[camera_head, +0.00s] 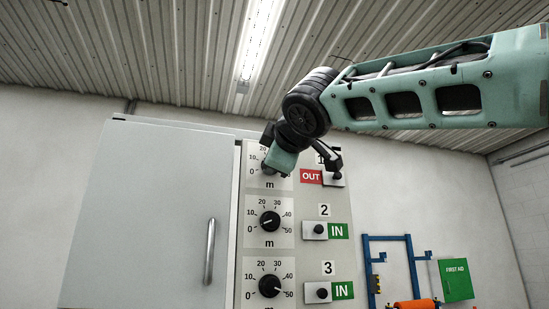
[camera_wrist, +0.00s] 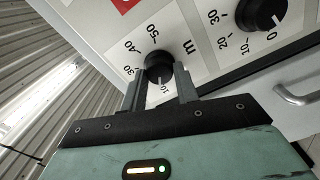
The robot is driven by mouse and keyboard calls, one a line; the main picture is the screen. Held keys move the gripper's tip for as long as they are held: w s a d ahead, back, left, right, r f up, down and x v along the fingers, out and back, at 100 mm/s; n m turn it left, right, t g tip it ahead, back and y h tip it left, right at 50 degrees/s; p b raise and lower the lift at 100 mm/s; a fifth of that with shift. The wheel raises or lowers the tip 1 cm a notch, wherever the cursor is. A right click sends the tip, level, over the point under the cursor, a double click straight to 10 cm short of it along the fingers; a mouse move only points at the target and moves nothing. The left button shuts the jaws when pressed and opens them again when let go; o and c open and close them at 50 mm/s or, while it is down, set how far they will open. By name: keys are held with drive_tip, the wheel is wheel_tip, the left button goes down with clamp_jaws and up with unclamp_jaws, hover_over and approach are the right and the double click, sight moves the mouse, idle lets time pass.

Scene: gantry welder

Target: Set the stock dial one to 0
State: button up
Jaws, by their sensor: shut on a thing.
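Stock dial one, a black round knob (camera_wrist: 158,66) on a white scale plate, is the top dial of the column. It shows in the wrist view between my fingers. In the head view my gripper (camera_head: 270,166) covers most of it. My gripper (camera_wrist: 160,88) is shut on the knob, one finger on each side. The white pointer mark on the knob faces the gripper, near the figure 10. The figures 30, 40 and 50 are readable; the 0 and 20 are hidden by the fingers.
Dial two (camera_head: 269,222) and dial three (camera_head: 270,286) sit below on the same panel. Small switches, one beside a red OUT plate (camera_head: 311,177), stand to the right. A cabinet door (camera_head: 150,215) with a handle (camera_head: 210,250) is at the left.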

drive_tip(key=shift+f+n+p, duration=0.2)
drive_tip(key=shift+n+p, duration=1.25)
drive_tip(key=shift+n, duration=3.85)
drive_tip(key=o, duration=1)
drive_tip(key=shift+c, duration=0.2)
drive_tip(key=b+v, duration=0.6)
drive_tip(key=v, duration=1.1)
drive_tip(key=shift+s, duration=0.25)
drive_tip(key=shift+r, duration=0.1)
